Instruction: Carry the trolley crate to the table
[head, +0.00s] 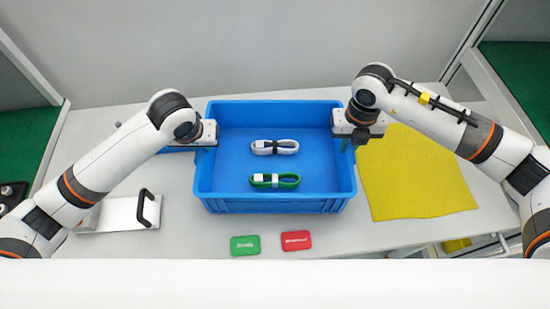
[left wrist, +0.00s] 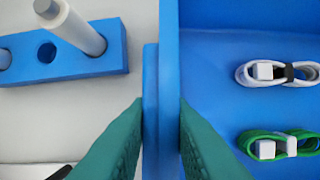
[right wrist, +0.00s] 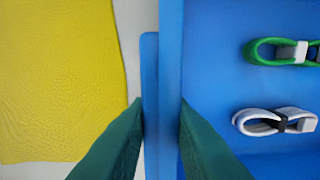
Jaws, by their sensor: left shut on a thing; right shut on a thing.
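The blue crate (head: 275,203) is over the white table (head: 380,235) in the head view, upright. I cannot tell whether its base touches the table. A white cable bundle (head: 274,147) and a green cable bundle (head: 274,181) lie inside it. My left gripper (head: 207,145) is shut on the crate's left wall, which shows between its green fingers in the left wrist view (left wrist: 160,130). My right gripper (head: 348,142) is shut on the right wall, also seen between the fingers in the right wrist view (right wrist: 162,120).
A yellow cloth (head: 415,175) lies right of the crate. A green box (head: 245,246) and a red box (head: 296,240) lie in front. A white board with a black handle (head: 147,208) is at the left. A blue holder with holes (left wrist: 75,60) stands close left of the crate.

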